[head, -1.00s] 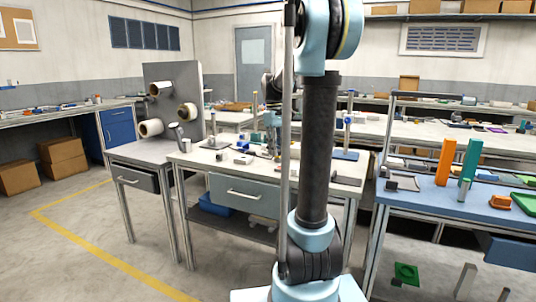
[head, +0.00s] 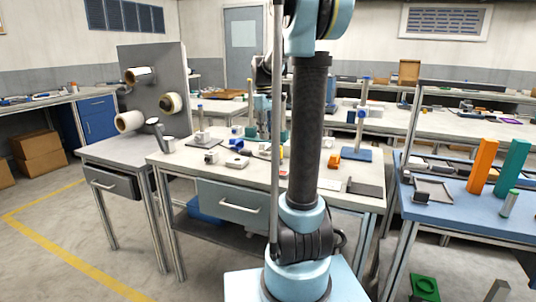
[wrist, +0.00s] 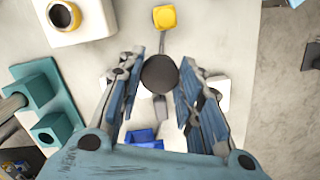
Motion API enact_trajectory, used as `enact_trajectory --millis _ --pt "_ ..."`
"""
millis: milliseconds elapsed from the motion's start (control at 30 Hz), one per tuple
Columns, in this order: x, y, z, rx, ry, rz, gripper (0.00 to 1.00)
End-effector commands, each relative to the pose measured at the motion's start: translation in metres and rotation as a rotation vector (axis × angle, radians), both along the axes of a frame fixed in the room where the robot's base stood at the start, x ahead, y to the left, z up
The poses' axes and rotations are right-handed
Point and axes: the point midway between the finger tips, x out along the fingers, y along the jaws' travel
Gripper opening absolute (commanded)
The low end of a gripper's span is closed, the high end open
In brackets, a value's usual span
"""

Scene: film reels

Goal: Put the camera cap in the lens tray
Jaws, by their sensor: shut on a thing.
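My gripper (wrist: 162,62) is in the wrist view, its blue-padded fingers on both sides of a dark round disc, which looks like the camera cap (wrist: 160,75). The disc sits between the fingertips, above a pale table top. In the head view my arm reaches over the middle table (head: 225,176), and the cap cannot be made out there. A shallow grey tray with a raised rim (head: 447,200), possibly the lens tray, lies on the blue-topped table at the right. I cannot tell for certain that it is the lens tray.
The wrist view shows a yellow-topped piece (wrist: 165,17), a white block with a yellow ring (wrist: 65,15), teal blocks (wrist: 55,130) and a blue piece (wrist: 145,138). Orange (head: 482,165) and teal (head: 512,168) uprights stand right of the grey tray. A gap separates the middle and right tables.

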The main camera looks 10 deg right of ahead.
Motion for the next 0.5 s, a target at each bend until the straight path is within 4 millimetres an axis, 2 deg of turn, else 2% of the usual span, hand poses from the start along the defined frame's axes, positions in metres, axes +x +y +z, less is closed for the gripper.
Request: enact_trajectory --millis 333,500 --pt "0.000 0.002 -0.002 0.000 0.000 0.003 0.17" --pt "0.000 0.003 -0.024 0.000 0.000 0.003 0.17"
